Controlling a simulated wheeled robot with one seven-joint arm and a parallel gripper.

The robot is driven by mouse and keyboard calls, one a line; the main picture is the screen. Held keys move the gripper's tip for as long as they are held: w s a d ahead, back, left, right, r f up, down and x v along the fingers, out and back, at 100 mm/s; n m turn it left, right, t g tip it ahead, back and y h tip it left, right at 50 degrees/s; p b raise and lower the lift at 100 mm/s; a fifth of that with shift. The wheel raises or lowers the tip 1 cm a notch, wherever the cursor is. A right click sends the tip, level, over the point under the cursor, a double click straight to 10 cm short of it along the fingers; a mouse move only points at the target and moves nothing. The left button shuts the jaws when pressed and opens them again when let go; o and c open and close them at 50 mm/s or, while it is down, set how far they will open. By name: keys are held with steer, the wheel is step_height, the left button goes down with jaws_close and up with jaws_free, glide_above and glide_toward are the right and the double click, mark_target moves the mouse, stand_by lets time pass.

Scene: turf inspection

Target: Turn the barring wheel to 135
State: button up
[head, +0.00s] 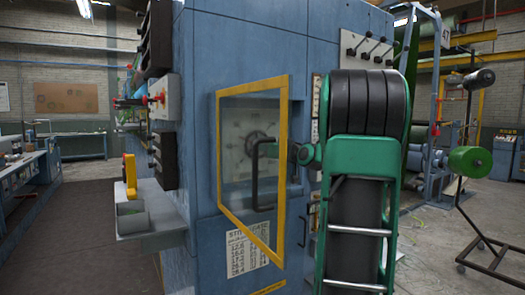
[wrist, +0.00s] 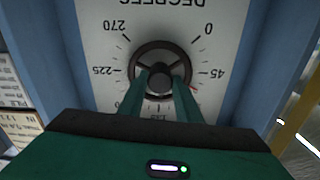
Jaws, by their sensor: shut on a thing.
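The barring wheel (wrist: 143,60) is a dark round wheel with spokes and a central hub, on a white dial plate (wrist: 100,15) marked in degrees. The dial is upside down in the wrist view, with 270, 225, 0 and 45 legible. A small red mark shows at the wheel's lower right, just past 45; lower numbers are mostly hidden by my fingers. My gripper (wrist: 162,82) is shut on the wheel, its green fingers at the hub area. In the head view the wheel (head: 254,143) shows through a clear panel, partly behind a black handle.
A yellow-framed clear door (head: 223,192) with a black handle (head: 256,178) stands between the head camera and the dial. My arm reaches in at its right edge. A printed chart (head: 247,250) is below. A grey shelf (head: 160,218) juts out at left.

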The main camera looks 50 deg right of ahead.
steer(key=shift+f+m, duration=0.15)
steer(key=shift+m, duration=6.25)
steer(key=o, duration=1.1)
steer(key=shift+s, duration=0.15)
steer(key=v, duration=1)
steer(key=shift+s, duration=0.25)
